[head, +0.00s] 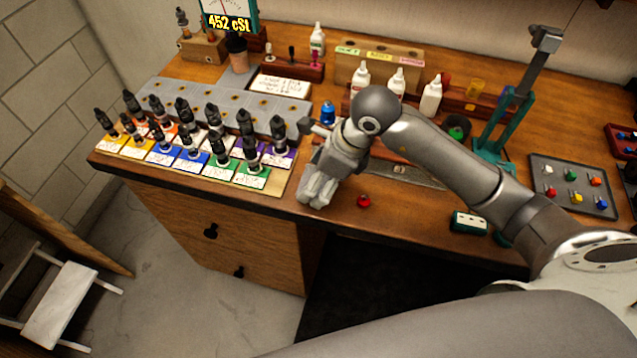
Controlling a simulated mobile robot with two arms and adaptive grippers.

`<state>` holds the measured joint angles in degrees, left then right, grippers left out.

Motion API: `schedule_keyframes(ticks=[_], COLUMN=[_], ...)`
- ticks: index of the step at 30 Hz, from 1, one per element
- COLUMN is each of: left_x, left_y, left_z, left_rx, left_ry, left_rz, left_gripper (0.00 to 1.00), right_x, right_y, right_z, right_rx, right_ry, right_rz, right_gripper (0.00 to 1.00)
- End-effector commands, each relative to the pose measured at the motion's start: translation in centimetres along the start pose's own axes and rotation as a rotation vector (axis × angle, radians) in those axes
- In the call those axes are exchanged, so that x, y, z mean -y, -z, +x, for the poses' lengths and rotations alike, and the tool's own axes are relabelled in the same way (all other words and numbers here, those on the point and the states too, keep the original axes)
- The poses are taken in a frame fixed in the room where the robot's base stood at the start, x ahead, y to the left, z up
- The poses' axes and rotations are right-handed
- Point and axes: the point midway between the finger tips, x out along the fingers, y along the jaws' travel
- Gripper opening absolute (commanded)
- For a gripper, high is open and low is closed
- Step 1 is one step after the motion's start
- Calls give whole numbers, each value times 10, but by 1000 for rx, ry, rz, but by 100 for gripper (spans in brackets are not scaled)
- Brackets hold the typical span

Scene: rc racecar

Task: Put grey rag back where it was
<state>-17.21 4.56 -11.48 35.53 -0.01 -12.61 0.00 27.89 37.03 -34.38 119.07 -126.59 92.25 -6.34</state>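My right gripper (316,192) points down at the table's front edge, between the row of black-topped bottles and a small red ball (363,201). Its fingers look close together, but the angle hides the gap and whether anything is between them. My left gripper is out of view.
The wooden table (400,220) holds bottles on coloured cards (190,152), white dropper bottles (431,98), a teal stand (490,140) and a grey tray of coloured knobs (575,186). Drawers (225,235) are below. The floor (180,310) between drawers and white bars is clear.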

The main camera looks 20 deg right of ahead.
Motion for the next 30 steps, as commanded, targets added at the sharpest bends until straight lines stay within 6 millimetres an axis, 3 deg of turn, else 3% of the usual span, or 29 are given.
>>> schedule_keyframes(ticks=[7,19,20,24,30], left_x=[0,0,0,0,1], left_y=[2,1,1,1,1], left_z=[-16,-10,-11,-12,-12], left_rx=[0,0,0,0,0], left_ry=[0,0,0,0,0], left_rz=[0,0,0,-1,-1], left_gripper=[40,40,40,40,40], right_x=[0,1,0,0,0], right_y=[11,14,13,13,13], right_z=[25,32,31,31,30], right_rx=[-1,-1,-1,-1,-1], right_ry=[-2,1,1,0,0], right_rz=[3,1,1,1,1], right_gripper=[56,56,78,96,97])
